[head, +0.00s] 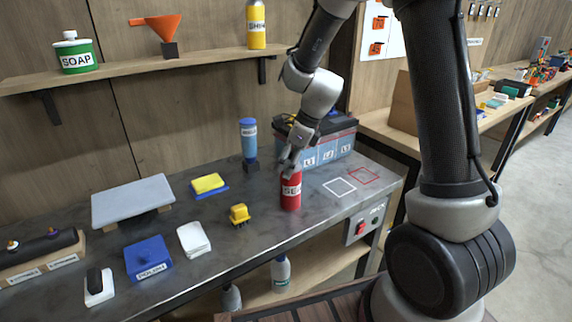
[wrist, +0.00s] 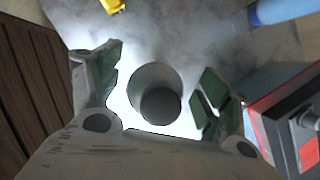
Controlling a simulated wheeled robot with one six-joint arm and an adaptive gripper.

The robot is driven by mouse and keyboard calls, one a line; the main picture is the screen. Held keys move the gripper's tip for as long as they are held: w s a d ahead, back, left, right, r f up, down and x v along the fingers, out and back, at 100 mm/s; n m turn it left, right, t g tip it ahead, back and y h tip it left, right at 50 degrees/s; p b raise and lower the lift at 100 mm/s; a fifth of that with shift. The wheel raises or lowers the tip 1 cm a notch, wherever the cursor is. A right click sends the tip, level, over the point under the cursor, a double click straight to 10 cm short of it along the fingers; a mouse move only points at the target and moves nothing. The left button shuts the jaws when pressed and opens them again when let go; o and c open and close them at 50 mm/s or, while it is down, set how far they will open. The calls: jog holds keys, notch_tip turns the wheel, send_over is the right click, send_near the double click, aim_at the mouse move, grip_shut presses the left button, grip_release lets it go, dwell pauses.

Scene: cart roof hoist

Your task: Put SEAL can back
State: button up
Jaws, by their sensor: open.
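The SEAL can (head: 291,192) is a red cylinder with a white label, standing upright on the grey bench (head: 262,222), left of a white outlined square (head: 339,187) and a red outlined square (head: 364,175). My gripper (head: 289,166) is right above the can's top in the head view. In the wrist view the open jaws (wrist: 160,92) have a round grey top (wrist: 155,88) between them, with a gap to each green-padded finger. That round shape appears to be the can seen from above; its red side is hidden there.
A control box (head: 365,223) with red and green buttons hangs at the front edge.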

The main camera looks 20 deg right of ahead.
jog(key=v, duration=1.2)
jog(key=s+d+r+n+h, duration=0.1)
jog(key=s+d+r+n, duration=0.1)
jog(key=s+d+n, duration=0.2)
jog(key=s+d+r+n+t+h, duration=0.1)
jog(key=s+d+n, duration=0.3)
jog(key=s+n, duration=0.7)
jog(key=s+d+r+n+t+h, duration=0.1)
jog(key=s+d+r+n, duration=0.3)
jog(key=s+n, duration=0.4)
jog(key=shift+s+h, duration=0.5)
jog(key=shift+s, duration=0.5)
